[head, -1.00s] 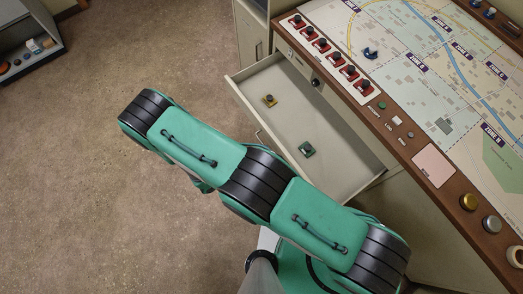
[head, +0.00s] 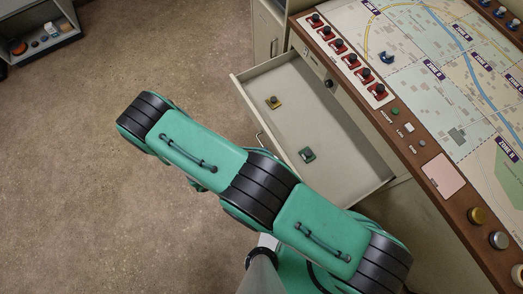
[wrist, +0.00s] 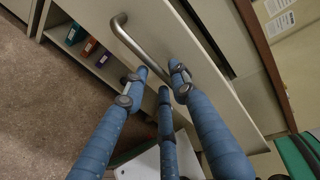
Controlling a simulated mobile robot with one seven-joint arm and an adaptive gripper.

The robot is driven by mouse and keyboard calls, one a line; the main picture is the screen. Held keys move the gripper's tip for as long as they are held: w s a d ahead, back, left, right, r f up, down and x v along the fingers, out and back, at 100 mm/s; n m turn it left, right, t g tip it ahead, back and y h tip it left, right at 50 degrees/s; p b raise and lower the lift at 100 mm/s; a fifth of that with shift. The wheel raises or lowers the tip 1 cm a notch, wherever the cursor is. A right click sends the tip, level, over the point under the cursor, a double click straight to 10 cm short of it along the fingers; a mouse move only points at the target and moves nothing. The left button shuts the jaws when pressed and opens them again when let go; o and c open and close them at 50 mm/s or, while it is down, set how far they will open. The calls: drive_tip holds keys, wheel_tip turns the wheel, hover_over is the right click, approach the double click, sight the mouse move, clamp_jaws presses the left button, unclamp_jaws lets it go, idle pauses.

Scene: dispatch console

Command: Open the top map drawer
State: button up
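The top map drawer (head: 335,128) stands well out from under the console in the head view. A yellow item (head: 273,102) and a green item (head: 307,154) lie inside it. In the wrist view, its pale front (wrist: 225,95) carries a metal bar handle (wrist: 133,42). The blue fingers of my gripper (wrist: 157,78) come together around the bar, one on each side and a third below. My gripper is shut on the handle. In the head view my arm hides the gripper and most of the handle.
The console top (head: 440,90) with its map, red switches (head: 341,46) and buttons lies to the right. A grey shelf unit (head: 40,40) stands at the far left. Open floor (head: 110,210) lies left of my arm. Coloured binders (wrist: 88,46) sit low beside the drawer front.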

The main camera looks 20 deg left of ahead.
drive_tip(key=shift+s+a, duration=0.1)
idle(0.3)
drive_tip(key=v, duration=0.7)
drive_tip(key=shift+s, duration=0.1)
idle(0.4)
